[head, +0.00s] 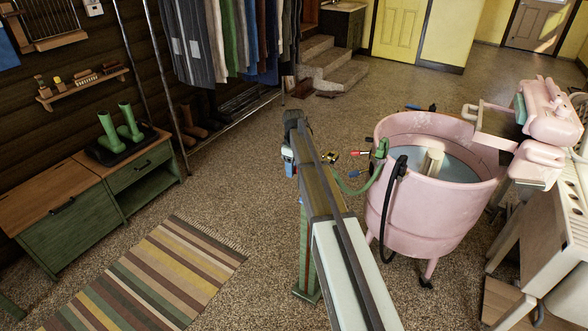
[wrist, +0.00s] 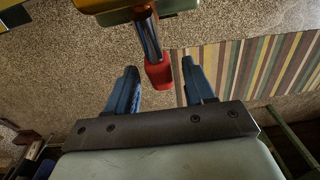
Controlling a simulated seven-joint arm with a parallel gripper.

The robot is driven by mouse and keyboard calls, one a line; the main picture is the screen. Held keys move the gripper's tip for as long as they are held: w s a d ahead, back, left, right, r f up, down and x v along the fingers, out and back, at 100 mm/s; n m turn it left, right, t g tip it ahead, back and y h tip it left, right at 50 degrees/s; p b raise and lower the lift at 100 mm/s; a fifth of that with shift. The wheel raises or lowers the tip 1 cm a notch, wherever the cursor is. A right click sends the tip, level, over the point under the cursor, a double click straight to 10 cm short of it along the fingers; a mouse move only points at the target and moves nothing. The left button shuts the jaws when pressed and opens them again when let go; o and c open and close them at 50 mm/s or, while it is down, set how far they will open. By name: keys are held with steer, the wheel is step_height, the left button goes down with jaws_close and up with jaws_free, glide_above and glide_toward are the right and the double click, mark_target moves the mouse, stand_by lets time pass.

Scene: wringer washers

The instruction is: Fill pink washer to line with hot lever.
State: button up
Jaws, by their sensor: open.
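The pink washer (head: 428,215) stands right of centre in the head view, with pale water (head: 405,160) and a cream agitator (head: 432,161) inside. I cannot make out a fill line. A green hose spout (head: 381,149) hangs over its left rim. My gripper (head: 289,160) is left of the washer, partly hidden by my arm. In the wrist view its blue fingers are open and empty. A red lever (wrist: 157,74) on a metal stem lies between the fingertips in the picture; contact is not visible. Small red (head: 361,153) and blue (head: 357,172) handles show beside the hose.
The washer's pink wringer (head: 548,125) overhangs its right side. A pale cabinet (head: 550,225) stands at the right edge. A striped rug (head: 150,275), green cabinets (head: 75,228) and a clothes rack are on the left.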

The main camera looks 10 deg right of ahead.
steer(key=shift+f, duration=0.4)
jaws_close()
stand_by(0.4)
